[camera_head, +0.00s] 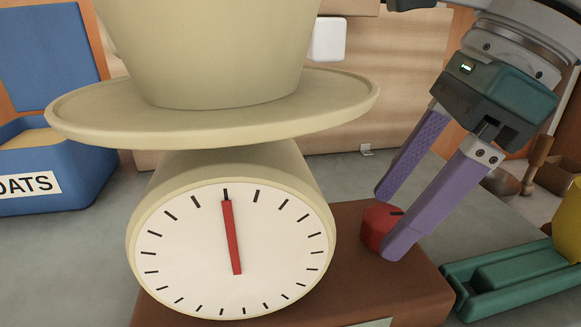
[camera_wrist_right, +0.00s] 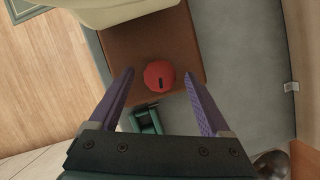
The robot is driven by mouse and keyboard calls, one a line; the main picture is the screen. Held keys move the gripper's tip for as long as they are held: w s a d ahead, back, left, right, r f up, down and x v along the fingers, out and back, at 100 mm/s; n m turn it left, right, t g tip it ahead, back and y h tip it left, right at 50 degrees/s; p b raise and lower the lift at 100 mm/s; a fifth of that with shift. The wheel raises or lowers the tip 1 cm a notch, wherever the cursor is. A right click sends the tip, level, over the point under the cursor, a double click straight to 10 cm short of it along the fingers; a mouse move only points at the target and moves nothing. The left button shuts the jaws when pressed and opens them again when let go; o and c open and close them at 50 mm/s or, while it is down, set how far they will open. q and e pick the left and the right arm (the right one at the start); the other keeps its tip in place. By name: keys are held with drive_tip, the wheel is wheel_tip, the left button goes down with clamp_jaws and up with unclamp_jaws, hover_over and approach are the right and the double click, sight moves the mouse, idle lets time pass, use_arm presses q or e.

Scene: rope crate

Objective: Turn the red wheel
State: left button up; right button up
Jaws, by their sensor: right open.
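The red wheel (camera_head: 376,226) is a small round knob with a dark mark on top, on a brown base (camera_head: 418,283) beside a cream dial scale (camera_head: 235,245). My right gripper (camera_head: 386,224) is open, with its purple fingers pointing down at the wheel in the head view. One finger partly covers the wheel there. In the right wrist view the wheel (camera_wrist_right: 159,76) lies between and just beyond the two fingertips, apart from both. The dial's red needle (camera_head: 231,237) points close to the top mark. My left gripper is not in view.
A blue bin (camera_head: 52,170) labelled OATS stands at the left. A green object (camera_head: 510,285) lies right of the brown base, also seen in the wrist view (camera_wrist_right: 147,121). A metal bowl (camera_head: 500,184) is at the back right. Grey counter (camera_head: 60,270) is clear at front left.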

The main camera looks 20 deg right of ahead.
drive_tip(key=p+v, duration=0.1)
drive_tip(key=v, duration=0.8)
drive_tip(key=shift+r, duration=0.25)
